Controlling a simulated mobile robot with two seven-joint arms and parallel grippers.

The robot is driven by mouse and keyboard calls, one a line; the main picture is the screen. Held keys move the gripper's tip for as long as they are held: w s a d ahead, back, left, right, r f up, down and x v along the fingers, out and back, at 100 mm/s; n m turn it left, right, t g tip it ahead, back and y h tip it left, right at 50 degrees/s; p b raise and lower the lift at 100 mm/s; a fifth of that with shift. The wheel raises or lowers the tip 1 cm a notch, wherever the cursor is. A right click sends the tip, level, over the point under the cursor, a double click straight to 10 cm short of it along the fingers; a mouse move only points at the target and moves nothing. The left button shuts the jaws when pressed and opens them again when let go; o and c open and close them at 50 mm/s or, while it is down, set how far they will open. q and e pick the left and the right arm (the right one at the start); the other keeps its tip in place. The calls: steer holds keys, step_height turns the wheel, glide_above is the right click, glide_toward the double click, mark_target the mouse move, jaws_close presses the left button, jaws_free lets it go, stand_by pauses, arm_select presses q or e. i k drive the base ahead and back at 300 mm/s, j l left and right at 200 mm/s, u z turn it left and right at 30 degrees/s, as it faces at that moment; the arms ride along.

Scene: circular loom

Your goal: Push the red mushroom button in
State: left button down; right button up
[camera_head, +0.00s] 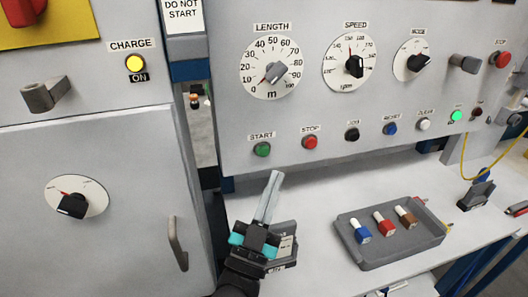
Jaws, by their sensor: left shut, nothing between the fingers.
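A red mushroom-shaped button (500,59) stands out from the upper right of the grey control panel, under a STOP label. A smaller red STOP button (310,142) sits lower on the panel, right of the green START button (262,149). My left gripper (272,182) is shut and empty, fingers pointing up, in front of the panel's lower edge. In the picture it is just below the START button and far left of the mushroom button. I do not see my right gripper.
A grey tray (399,249) holding blue, red and brown pieces lies on the white bench (318,215). A dark stand (478,188) and a yellow cable (466,154) are at the right. A grey cabinet (120,215) with a handle stands at the left.

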mark_target(503, 60)
steer(key=z, duration=1.3)
